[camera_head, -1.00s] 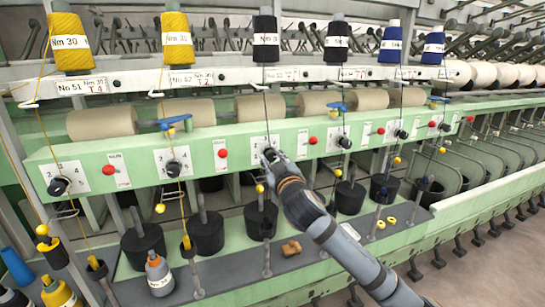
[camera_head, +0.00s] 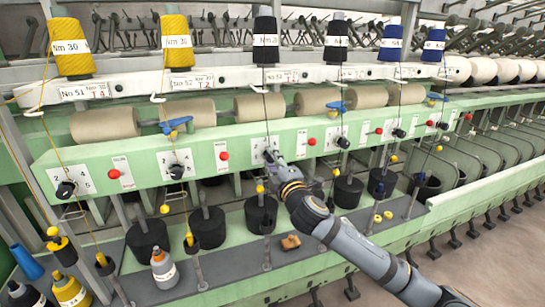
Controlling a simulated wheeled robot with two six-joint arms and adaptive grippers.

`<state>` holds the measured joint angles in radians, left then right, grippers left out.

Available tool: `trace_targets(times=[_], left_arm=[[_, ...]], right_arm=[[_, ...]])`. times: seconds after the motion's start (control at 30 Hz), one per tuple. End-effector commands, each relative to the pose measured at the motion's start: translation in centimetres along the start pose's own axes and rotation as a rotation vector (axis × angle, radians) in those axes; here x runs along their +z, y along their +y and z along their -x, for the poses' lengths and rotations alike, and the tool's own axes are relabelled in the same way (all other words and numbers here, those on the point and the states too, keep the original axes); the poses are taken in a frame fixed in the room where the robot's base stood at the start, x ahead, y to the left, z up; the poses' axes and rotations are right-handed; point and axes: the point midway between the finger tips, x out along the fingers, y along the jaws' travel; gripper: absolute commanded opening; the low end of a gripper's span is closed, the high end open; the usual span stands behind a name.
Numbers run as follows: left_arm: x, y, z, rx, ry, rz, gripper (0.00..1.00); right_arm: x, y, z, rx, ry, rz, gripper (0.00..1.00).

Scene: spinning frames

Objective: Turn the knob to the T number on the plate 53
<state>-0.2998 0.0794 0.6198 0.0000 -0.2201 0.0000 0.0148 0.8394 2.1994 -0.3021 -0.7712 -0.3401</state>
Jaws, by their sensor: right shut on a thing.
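My right gripper (camera_head: 270,156) is shut on the black knob of the third dial plate (camera_head: 258,145) from the left, on the pale green rail. The gripper mostly hides the knob, so its pointing cannot be read. The small white number plate (camera_head: 283,77) above it, under the first black bobbin, is the third in the row; its print is too small to read surely. The plates to its left read No 51 T 4 (camera_head: 85,92) and, less clearly, No 52 T 2 (camera_head: 192,82). My left gripper is not in view.
Other black knobs (camera_head: 65,189) and red buttons (camera_head: 224,156) line the rail (camera_head: 140,170). Yellow (camera_head: 176,45), black (camera_head: 265,40) and blue bobbins stand above, with threads hanging down. Dark pots (camera_head: 207,228) and a brown piece (camera_head: 290,242) sit on the lower shelf.

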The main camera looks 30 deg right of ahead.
Motion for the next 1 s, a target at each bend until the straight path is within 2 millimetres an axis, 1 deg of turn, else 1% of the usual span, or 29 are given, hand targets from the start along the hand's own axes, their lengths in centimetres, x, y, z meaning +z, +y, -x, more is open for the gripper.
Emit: trace_targets(times=[0.03, 0.1, 1.0], left_arm=[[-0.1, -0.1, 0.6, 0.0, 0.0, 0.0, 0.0], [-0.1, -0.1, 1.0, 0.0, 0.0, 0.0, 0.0], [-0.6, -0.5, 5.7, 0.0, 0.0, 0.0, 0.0]], right_arm=[[-0.1, 0.4, 0.0, 0.0, 0.005, 0.043, 0.0], [-0.1, 0.4, 0.0, -0.001, 0.011, 0.11, 0.0], [0.2, 0.2, 0.0, -0.022, 0.086, 0.958, 0.0]])
